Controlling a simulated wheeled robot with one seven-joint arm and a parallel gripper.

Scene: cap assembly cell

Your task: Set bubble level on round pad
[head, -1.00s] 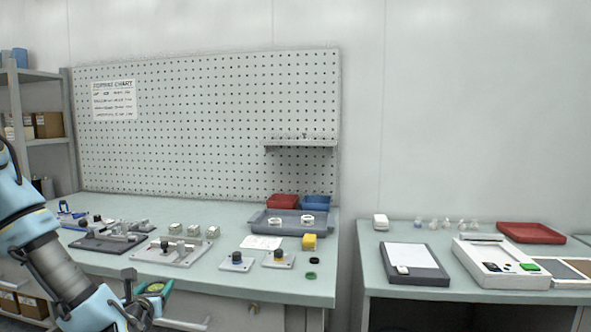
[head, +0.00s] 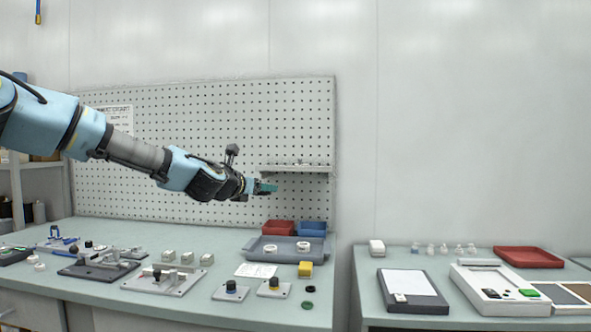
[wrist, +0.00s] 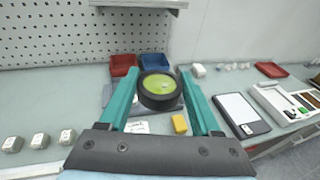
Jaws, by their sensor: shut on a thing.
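The bubble level, a black round puck with a yellow-green face (wrist: 160,84), sits between the two teal fingers of my gripper in the wrist view. My gripper (head: 267,188) is shut on it and holds it in the air, in front of the pegboard and just below the small shelf in the head view. The level itself is hard to make out there. Two small round pieces lie on the bench's front right: a black one (head: 310,289) and a dark green one (head: 307,304). I cannot tell whether either is the round pad.
A grey tray (head: 252,250) with white rings stands below my gripper, with red (head: 278,227) and blue bins (head: 312,229) behind it. The small shelf (head: 297,168) juts from the pegboard. A yellow block (head: 305,269) and several fixtures stand on the bench. A second table is at right.

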